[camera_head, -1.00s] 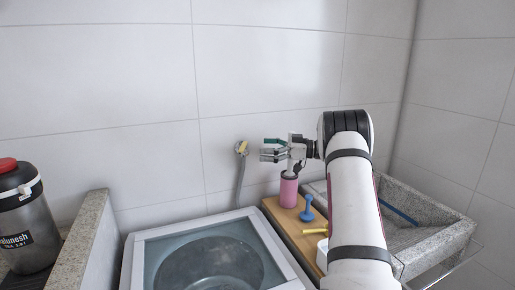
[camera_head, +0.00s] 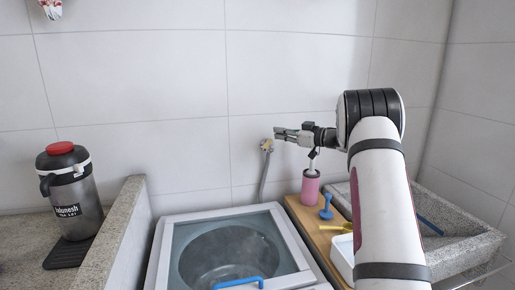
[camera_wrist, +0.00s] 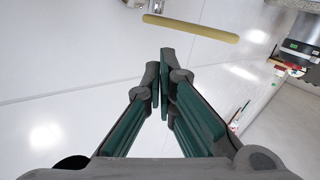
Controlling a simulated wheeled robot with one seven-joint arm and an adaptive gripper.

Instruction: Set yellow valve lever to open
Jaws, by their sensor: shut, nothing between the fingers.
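The yellow valve lever (camera_wrist: 190,27) shows as a long rounded bar near the top of the wrist view, beside part of a metal valve body (camera_wrist: 135,3). In the head view the valve (camera_head: 266,145) is small on the tiled wall with a grey hose below it; the lever's angle is hard to tell there. My gripper (camera_head: 277,134) is just right of and slightly above the valve. In the wrist view my gripper's fingers (camera_wrist: 161,75) are together and empty, with a visible gap in the picture between the fingertips and the lever.
A washing machine (camera_head: 172,240) stands below the valve. A wooden board (camera_head: 296,212) at its right holds a pink bottle (camera_head: 310,188), a blue object (camera_head: 326,208) and a white container (camera_head: 341,256). A stone sink (camera_head: 455,225) is at right, a flask (camera_head: 72,195) at left.

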